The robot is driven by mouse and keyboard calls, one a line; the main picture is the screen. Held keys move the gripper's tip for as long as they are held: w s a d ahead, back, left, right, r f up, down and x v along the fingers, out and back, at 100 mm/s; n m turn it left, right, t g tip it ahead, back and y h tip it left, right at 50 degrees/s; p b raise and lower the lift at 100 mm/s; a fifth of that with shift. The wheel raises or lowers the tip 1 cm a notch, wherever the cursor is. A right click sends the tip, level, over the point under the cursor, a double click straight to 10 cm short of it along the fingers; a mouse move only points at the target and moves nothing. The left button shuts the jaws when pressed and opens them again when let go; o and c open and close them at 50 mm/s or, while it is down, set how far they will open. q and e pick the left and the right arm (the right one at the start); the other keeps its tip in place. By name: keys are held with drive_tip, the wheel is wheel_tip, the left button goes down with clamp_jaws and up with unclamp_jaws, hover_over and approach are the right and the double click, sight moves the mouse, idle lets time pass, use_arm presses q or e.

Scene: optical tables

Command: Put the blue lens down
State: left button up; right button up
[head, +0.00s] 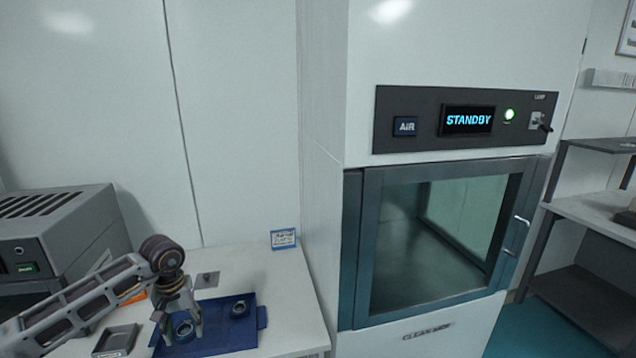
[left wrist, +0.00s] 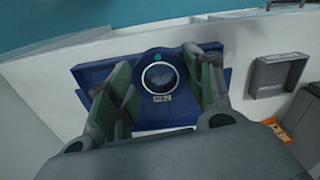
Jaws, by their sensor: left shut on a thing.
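My left gripper (head: 181,331) is over the blue tray (head: 215,346), pointing down, with its fingers shut on the blue lens (head: 184,328). In the left wrist view, the lens (left wrist: 160,75) is a round glass in a dark blue ring with a cyan dot, between the fingers of the gripper (left wrist: 165,85). The blue tray (left wrist: 90,75) is behind it, with a small label below the lens. I cannot tell whether the lens touches the tray. A second ring-shaped lens (head: 240,309) sits on the right part of the tray. My right gripper is not in view.
A small grey open tray (head: 115,341) lies left of the blue tray, and a grey plate (head: 207,280) behind it. A grey instrument (head: 65,235) stands at the left. A cabinet marked STANDBY (head: 450,130) rises at the right. The white table (head: 285,290) is clear right of the tray.

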sight(192, 332)
use_arm(q)
drive_tip(key=shift+s+d+f, duration=0.35)
drive_tip(key=shift+d+f, duration=0.1)
drive_tip(key=shift+d, duration=0.25)
drive_tip(key=shift+d+f+m, duration=0.4)
drive_tip(key=shift+d+f, duration=0.15)
drive_tip(key=s+d+f+m, duration=0.1)
drive_tip(key=s+d+f, duration=0.1)
drive_tip(key=d, duration=0.3)
drive_tip(key=s+d+f+m, duration=0.2)
drive_tip(key=d+f, duration=0.2)
drive_tip(key=shift+s+d+f, duration=0.3)
drive_tip(key=shift+d+f, duration=0.05)
drive_tip(key=shift+d, duration=0.05)
drive_tip(key=shift+w, duration=0.1)
